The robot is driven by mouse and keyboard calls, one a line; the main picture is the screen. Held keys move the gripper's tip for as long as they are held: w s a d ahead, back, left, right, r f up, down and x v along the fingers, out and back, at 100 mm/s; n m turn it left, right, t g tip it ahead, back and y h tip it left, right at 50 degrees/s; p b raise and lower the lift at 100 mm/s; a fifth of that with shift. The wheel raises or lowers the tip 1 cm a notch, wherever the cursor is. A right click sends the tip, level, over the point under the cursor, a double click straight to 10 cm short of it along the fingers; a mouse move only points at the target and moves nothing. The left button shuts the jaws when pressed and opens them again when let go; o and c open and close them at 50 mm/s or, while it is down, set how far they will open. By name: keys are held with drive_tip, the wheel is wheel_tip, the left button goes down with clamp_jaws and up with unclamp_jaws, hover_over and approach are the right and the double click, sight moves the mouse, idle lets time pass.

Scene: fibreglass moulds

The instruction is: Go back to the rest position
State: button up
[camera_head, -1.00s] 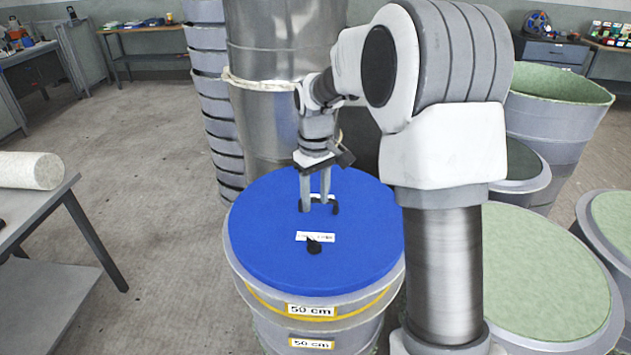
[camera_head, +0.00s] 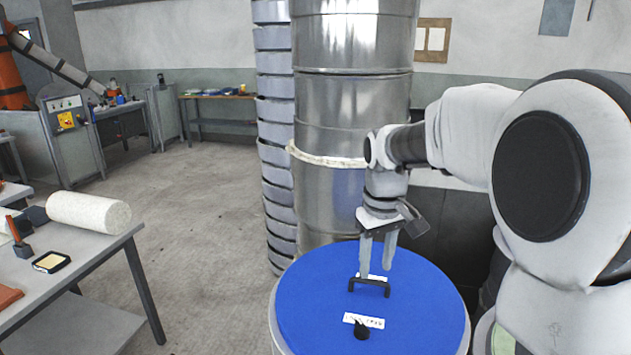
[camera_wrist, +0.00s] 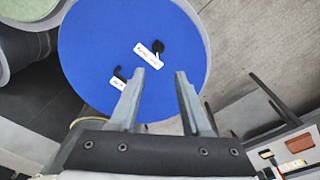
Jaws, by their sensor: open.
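My gripper (camera_head: 377,258) is open and empty. In the head view it points down above the blue round lid (camera_head: 420,300), over its far half, near the black handle (camera_head: 369,287). The lid also carries a black knob (camera_head: 361,330) beside a white label (camera_head: 363,321). In the wrist view the open fingers (camera_wrist: 158,98) show in front of the blue lid (camera_wrist: 100,50), with the knob (camera_wrist: 158,46) beyond them. The handle (camera_wrist: 120,73) is partly hidden by the left finger there.
A tall metal cylinder (camera_head: 352,100) and a stack of grey rings (camera_head: 275,130) stand behind the lid. A table (camera_head: 110,250) with a white roll (camera_head: 89,212) is at left. Open floor (camera_head: 200,200) lies between.

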drive_tip(key=s+r+m+t, duration=0.1)
drive_tip(key=s+m+t, duration=0.1)
drive_tip(key=s, duration=0.9)
drive_tip(key=s+r+m+t, duration=0.1)
drive_tip(key=s+r+t, duration=0.1)
drive_tip(key=s, duration=0.9)
drive_tip(key=shift+s+r+m+t, duration=0.15)
drive_tip(key=shift+r+m+t, duration=0.15)
drive_tip(key=shift+m, duration=0.1)
